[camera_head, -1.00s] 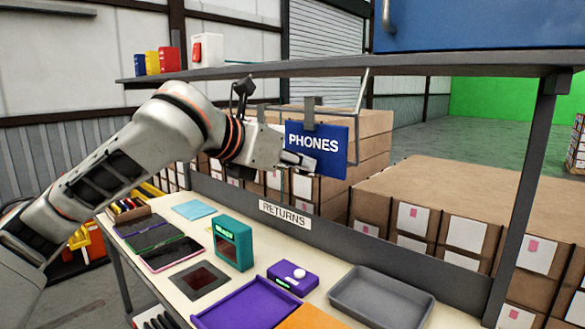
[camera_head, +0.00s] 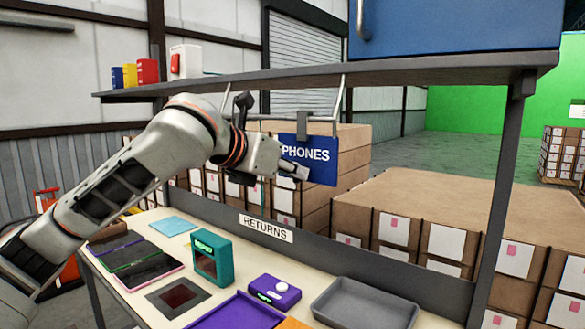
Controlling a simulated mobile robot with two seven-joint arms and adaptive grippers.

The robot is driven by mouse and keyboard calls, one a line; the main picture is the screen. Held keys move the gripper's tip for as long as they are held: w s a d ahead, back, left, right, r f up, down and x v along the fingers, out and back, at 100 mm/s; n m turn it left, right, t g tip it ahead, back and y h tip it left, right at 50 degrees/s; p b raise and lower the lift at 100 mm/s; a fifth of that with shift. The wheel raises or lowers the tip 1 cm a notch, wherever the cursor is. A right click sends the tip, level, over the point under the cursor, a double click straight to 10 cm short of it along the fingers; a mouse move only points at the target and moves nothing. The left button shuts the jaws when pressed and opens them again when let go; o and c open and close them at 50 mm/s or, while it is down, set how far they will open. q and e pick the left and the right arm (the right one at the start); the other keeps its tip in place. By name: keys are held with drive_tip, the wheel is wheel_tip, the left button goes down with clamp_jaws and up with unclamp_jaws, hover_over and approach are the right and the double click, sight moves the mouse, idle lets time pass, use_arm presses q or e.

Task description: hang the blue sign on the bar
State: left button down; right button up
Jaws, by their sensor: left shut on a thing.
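The blue sign (camera_head: 322,169) reads PHONES in white and hangs upright beneath the shelf, with a grey hook (camera_head: 303,123) at its top edge. My left gripper (camera_head: 297,173) is shut on the sign at its lower left part and covers a bit of it. The thin grey bar (camera_head: 325,119) hangs under the shelf on bent rods. The hook overlaps the bar in the picture; I cannot tell whether it sits over the bar or in front of it. My right gripper is not in view.
The shelf (camera_head: 420,79) above bears a blue box (camera_head: 455,28) and small coloured boxes. Below, the table holds a teal device (camera_head: 213,258), a purple device (camera_head: 274,291) and a grey tray (camera_head: 365,305). A RETURNS board (camera_head: 350,262) and cartons (camera_head: 440,195) stand behind.

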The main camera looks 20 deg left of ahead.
use_arm(q)
drive_tip(key=shift+f, duration=0.15)
drive_tip(key=c, duration=2)
unclamp_jaws()
drive_tip(key=shift+c, duration=0.2)
